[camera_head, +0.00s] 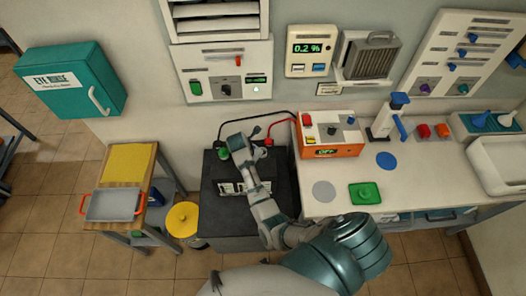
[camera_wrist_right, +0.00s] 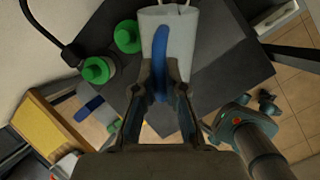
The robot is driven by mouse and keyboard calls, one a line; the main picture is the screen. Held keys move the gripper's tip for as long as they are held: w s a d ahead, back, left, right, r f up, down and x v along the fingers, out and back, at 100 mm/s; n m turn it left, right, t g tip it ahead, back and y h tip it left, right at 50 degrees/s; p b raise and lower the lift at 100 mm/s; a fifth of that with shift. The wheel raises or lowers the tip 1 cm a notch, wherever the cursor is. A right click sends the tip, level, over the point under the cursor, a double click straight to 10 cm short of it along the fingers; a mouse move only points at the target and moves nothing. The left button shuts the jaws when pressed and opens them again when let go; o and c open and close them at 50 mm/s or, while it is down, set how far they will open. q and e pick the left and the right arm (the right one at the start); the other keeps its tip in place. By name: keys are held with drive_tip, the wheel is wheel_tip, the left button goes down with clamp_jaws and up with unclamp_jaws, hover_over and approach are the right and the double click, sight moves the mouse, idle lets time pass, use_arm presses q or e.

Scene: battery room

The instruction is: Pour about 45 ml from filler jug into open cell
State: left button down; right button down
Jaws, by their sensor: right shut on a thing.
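The filler jug (camera_wrist_right: 176,22) is whitish with a blue handle (camera_wrist_right: 161,58). My right gripper (camera_wrist_right: 163,95) is shut on that handle. In the head view my right arm reaches over the dark battery (camera_head: 284,186), with the gripper (camera_head: 243,143) near its back edge; the arm largely hides the jug there. Green caps (camera_wrist_right: 97,69) show on the left in the wrist view, and one green cap (camera_head: 224,153) shows in the head view. I cannot make out the open cell or the liquid level.
An orange-fronted charger (camera_head: 330,150) stands on the bench right of the battery, with red and black cables running toward it. A green dish (camera_head: 365,194) and grey disc (camera_head: 324,191) lie near the bench front. A cart with a grey tray (camera_head: 111,206) stands left.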

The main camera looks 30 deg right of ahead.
drive_tip(key=shift+a+r, duration=0.1)
drive_tip(key=shift+a, duration=0.2)
drive_tip(key=shift+d, duration=0.9)
drive_tip(key=shift+a+y, duration=0.1)
drive_tip(key=shift+y, duration=0.2)
drive_tip(key=a+h, duration=0.1)
drive_tip(key=a+f+h, duration=0.1)
drive_tip(key=a+t+h, duration=0.1)
drive_tip(key=shift+s+a+f+h, duration=0.15)
drive_tip(key=shift+s+f+h, duration=0.05)
drive_tip(key=shift+s+h, duration=0.1)
drive_tip(key=shift+a+r+t+h, duration=0.15)
drive_tip(key=shift+a+t+h, duration=0.15)
drive_tip(key=shift+h, duration=0.1)
drive_tip(key=shift+s+a+n+h, duration=0.1)
drive_tip(key=shift+a+n+h, duration=0.2)
drive_tip(key=shift+h, duration=0.1)
drive_tip(key=shift+d, duration=0.4)
use_arm(q)
drive_tip(key=shift+a+f, duration=0.1)
drive_tip(key=shift+a, duration=0.35)
